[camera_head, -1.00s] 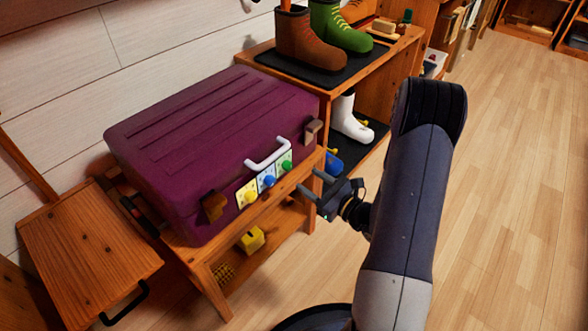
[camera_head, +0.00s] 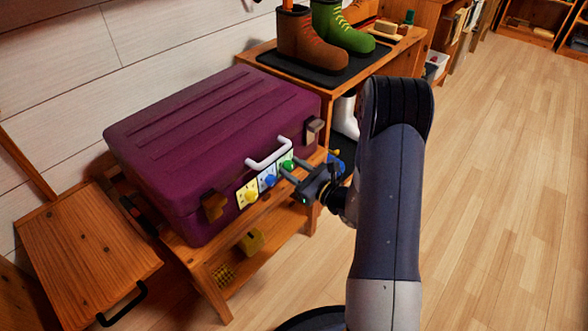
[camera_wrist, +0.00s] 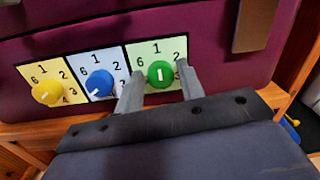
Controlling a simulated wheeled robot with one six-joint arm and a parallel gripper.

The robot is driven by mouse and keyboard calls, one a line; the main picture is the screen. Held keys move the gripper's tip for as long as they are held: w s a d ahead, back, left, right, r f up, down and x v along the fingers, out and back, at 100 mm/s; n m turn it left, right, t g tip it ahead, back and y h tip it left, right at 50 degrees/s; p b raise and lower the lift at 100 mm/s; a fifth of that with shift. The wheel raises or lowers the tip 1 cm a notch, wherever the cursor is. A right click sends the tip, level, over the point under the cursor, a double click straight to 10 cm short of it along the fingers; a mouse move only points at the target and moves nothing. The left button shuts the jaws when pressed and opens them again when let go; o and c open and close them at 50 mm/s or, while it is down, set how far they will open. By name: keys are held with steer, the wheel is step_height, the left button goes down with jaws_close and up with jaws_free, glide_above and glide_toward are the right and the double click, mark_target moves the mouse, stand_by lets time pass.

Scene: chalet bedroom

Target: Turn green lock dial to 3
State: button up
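The green dial (camera_wrist: 160,74) sits on a pale green plate (camera_wrist: 134,52) on the suitcase front, and it also shows in the head view (camera_head: 287,165). Its white mark stands about vertical, in line with the 1 above it. The numbers 1, 2 and 6 are readable; the lower ones are hidden by the dial and my gripper. My gripper (camera_wrist: 160,68) is open, with one finger on each side of the green dial and small gaps visible. It reaches the suitcase from the front right in the head view (camera_head: 289,170).
A blue dial (camera_wrist: 99,83) and a yellow dial (camera_wrist: 47,93) sit left of the green one. The purple suitcase (camera_head: 190,130) has a white handle (camera_head: 268,155) above the dials and rests on a wooden bench (camera_head: 205,270). A boot shelf stands behind right; open floor lies right.

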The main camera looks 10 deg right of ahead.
steer(key=c, duration=0.7)
steer(key=m+p, duration=0.3)
steer(key=m, duration=0.2)
steer(key=shift+r, duration=0.15)
steer(key=m+p, duration=0.3)
steer(key=m, duration=0.2)
steer(key=shift+m+g, duration=0.3)
steer(key=m+p, duration=0.4)
steer(key=m, duration=0.3)
steer(key=shift+d, duration=0.1)
steer(key=m+p, duration=0.1)
steer(key=m, duration=0.1)
steer(key=m+p, duration=0.1)
steer(key=m, duration=0.2)
steer(key=shift+f+g+y, duration=0.2)
steer(key=shift+g+y, duration=0.1)
steer(key=shift+m, duration=0.3)
